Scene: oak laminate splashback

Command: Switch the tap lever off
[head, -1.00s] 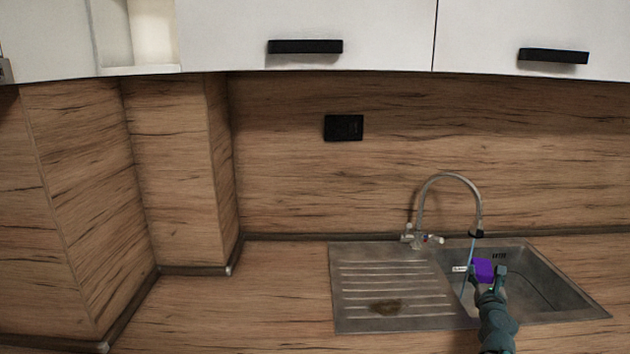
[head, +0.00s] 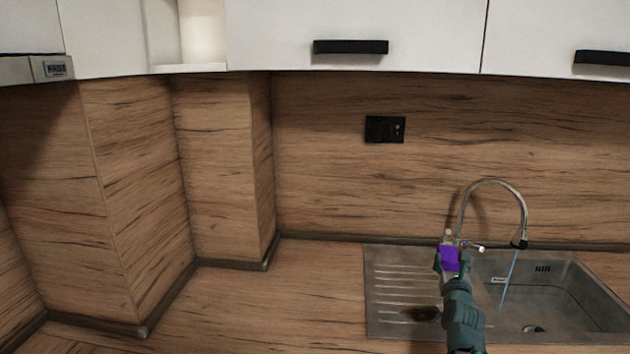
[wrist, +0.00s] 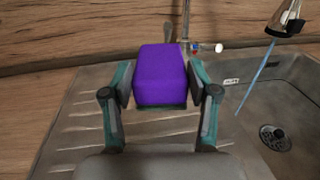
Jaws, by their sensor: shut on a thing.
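The tap (head: 522,205) has a tall curved metal spout, and a thin blue stream of water (head: 508,280) runs from it into the basin. Its lever (head: 480,248), with a pale tip, sticks out to the right at the tap's base; it also shows in the wrist view (wrist: 218,48). My gripper (head: 451,262) is shut on a purple sponge-like block (wrist: 160,72) with a dark underside. It holds the block above the drainboard, in front of the tap base. The block and gripper hide part of the base in the head view. I cannot tell whether the block touches the tap.
The steel sink has a ribbed drainboard (head: 390,300) on the left and a basin (head: 575,300) with a drain (wrist: 275,138) on the right. Wooden worktop (head: 270,310) left of the sink is clear. White cupboards (head: 350,20) hang above.

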